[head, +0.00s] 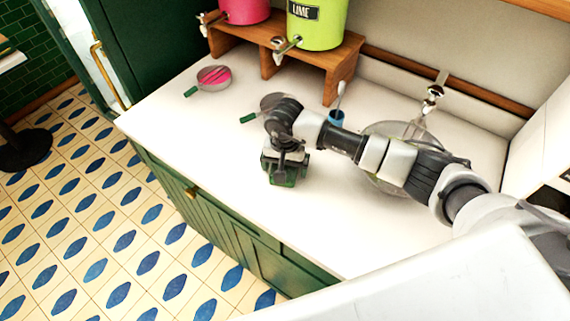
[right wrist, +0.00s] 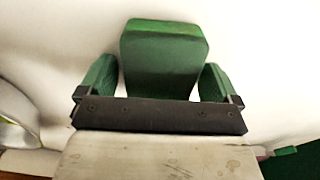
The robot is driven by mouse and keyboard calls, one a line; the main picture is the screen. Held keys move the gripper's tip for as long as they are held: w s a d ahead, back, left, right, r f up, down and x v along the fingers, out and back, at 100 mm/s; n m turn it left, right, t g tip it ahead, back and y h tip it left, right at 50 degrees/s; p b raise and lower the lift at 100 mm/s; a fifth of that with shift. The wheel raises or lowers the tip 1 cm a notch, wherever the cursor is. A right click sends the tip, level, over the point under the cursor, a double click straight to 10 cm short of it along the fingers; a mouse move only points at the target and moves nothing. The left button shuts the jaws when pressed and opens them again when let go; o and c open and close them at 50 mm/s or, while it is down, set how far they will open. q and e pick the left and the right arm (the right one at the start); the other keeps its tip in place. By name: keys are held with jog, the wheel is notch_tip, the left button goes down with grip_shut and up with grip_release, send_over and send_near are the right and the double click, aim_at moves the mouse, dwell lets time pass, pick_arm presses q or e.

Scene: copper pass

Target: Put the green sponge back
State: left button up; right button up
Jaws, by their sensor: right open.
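The green sponge (right wrist: 163,55) shows in the right wrist view as a rounded green block between the two fingers, on or just above the white worktop. My right gripper (head: 285,178) is over the middle of the worktop in the head view, pointing down. Its green-faced fingers are apart on either side of the sponge, with pale gaps visible near the sponge's sides. In the head view the gripper largely hides the sponge. My left gripper is in neither view.
A round sink (head: 392,186) with a tap (head: 432,97) lies right, partly behind my arm. A blue cup (head: 336,118) holds a brush. A strainer with pink contents (head: 214,76) lies left. A wooden stand (head: 285,62) bears pink and lime dispensers. The front left worktop is clear.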

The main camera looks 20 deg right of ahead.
jog(key=shift+r, duration=0.1)
jog(key=shift+r+p, duration=0.25)
jog(key=shift+p, duration=0.15)
notch_tip(320, 180, up, 12)
jog(key=b, duration=0.4)
jog(key=shift+f, duration=0.15)
